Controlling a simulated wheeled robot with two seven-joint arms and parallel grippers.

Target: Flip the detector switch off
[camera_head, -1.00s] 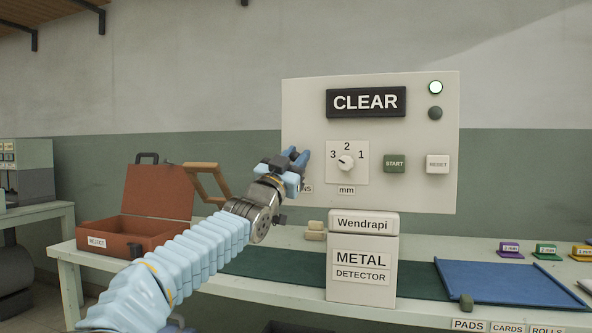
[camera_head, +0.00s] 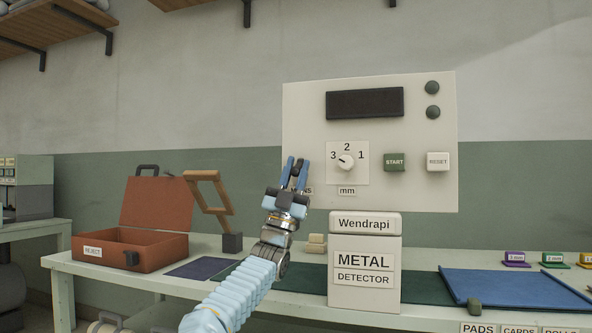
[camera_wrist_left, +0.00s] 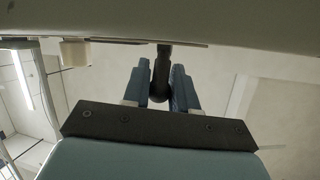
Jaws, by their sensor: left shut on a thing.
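The metal detector's cream panel (camera_head: 440,110) stands upright above the bench, with a blank dark display (camera_head: 365,103) and both round lamps (camera_head: 432,100) dark. My left gripper (camera_head: 296,172) is at the panel's left edge, fingers pointing up. It covers most of a label there. In the left wrist view, my gripper's blue fingers (camera_wrist_left: 162,82) are closed around a dark switch lever (camera_wrist_left: 162,62) that sticks out from the panel. The lever is mostly hidden by my fingers in the head view. My right gripper is not in view.
A dial (camera_head: 346,162), a green START button (camera_head: 394,161) and a white RESET button (camera_head: 438,161) are right of my gripper. An open brown REJECT case (camera_head: 130,250) sits at left on the bench.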

